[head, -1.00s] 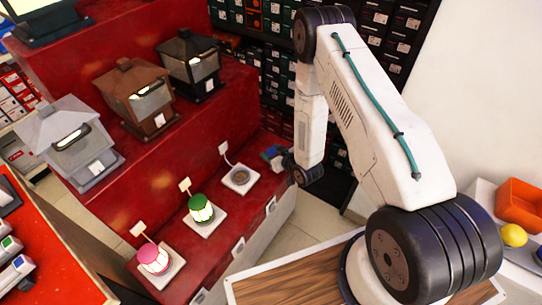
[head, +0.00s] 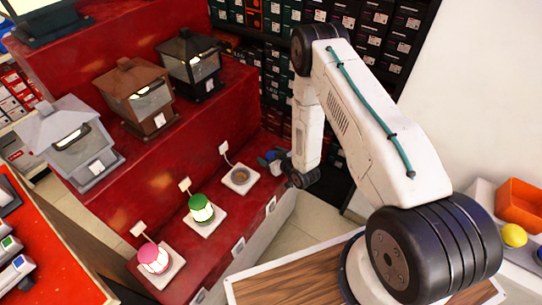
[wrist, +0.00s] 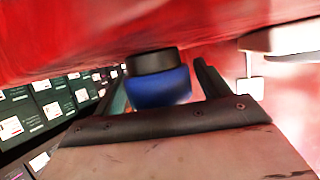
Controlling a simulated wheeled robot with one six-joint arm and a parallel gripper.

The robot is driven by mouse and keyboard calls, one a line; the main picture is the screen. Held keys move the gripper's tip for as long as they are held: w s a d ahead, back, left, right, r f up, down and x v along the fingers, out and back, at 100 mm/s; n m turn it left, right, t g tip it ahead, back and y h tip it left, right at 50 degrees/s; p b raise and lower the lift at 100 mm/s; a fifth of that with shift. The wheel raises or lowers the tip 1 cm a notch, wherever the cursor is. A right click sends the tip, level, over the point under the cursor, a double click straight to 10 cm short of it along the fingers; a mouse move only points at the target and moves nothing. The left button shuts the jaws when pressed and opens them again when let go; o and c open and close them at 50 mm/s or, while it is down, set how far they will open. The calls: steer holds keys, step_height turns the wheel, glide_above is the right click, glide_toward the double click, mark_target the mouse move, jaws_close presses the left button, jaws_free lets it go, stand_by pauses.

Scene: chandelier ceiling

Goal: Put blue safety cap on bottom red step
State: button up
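The blue cap (wrist: 160,88), with a black band (wrist: 152,60), sits between the two fingers of my gripper (wrist: 160,80) in the wrist view, close to a red surface. Narrow gaps seem to show beside it, so I cannot tell whether the fingers press on it. In the head view my gripper (head: 274,158) is small, with a bit of blue at it, at the far end of the bottom red step (head: 225,180). Whether the cap touches the step is unclear.
The ring's plate and tag are close to my gripper. Larger lanterns stand on the upper step. Shoebox shelves (head: 275,70) rise behind.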

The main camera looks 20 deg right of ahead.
steer(key=v, duration=1.2)
steer(key=w+d+r+g+h, duration=0.2)
steer(key=w+r, duration=0.1)
steer(key=r, duration=0.7)
steer(key=w+d+r+g+h, duration=0.2)
steer(key=w+r, duration=0.1)
steer(key=r, duration=0.8)
steer(key=s+r+m+g+h, duration=0.1)
steer(key=s+r, duration=0.2)
steer(key=r, duration=0.3)
steer(key=s+r+g, duration=0.2)
steer(key=s+r, duration=0.2)
steer(key=r, duration=0.3)
steer(key=s+a+r+m+g, duration=0.1)
steer(key=s+r, duration=0.3)
steer(key=s, duration=0.5)
steer(key=s+a+r+g, duration=0.2)
steer(key=s+r, duration=0.3)
steer(key=s, duration=0.4)
steer(key=s+a+r+m+g, duration=0.1)
steer(key=s+r, duration=0.4)
steer(key=s, duration=0.4)
steer(key=shift+a+m+g+y, duration=0.3)
steer(key=shift+a+g+y, duration=0.05)
steer(key=shift+g+y, duration=0.05)
steer(key=shift+r, duration=0.1)
